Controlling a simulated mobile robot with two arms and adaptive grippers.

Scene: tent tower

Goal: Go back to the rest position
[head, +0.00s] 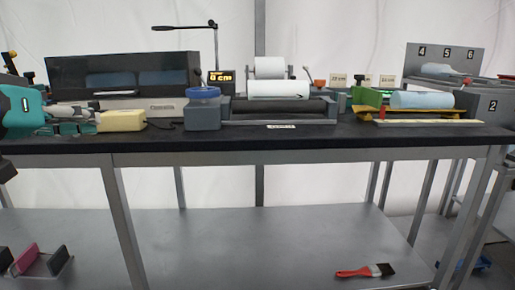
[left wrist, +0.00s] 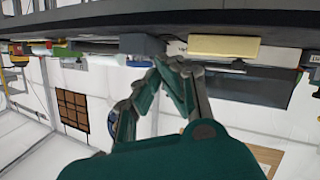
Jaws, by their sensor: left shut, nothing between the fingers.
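My left gripper (head: 98,117) is teal with dark finger links and comes in from the left edge of the head view, at about the height of the table top. Its fingers are shut and empty. In the head view its tips appear just left of a pale yellow block (head: 122,121); I cannot tell whether they touch. In the left wrist view, which is upside down, the shut fingers (left wrist: 165,66) point toward the table's edge, with the yellow block (left wrist: 225,47) beyond them to the right. My right gripper is not in view.
The black table top (head: 250,142) carries a dark glass-fronted box (head: 125,78), a blue-lidded jar (head: 203,108), a roller stand (head: 278,108) and a blue roll (head: 421,100). A red-handled brush (head: 362,271) lies on the lower shelf (head: 230,235), which is mostly clear.

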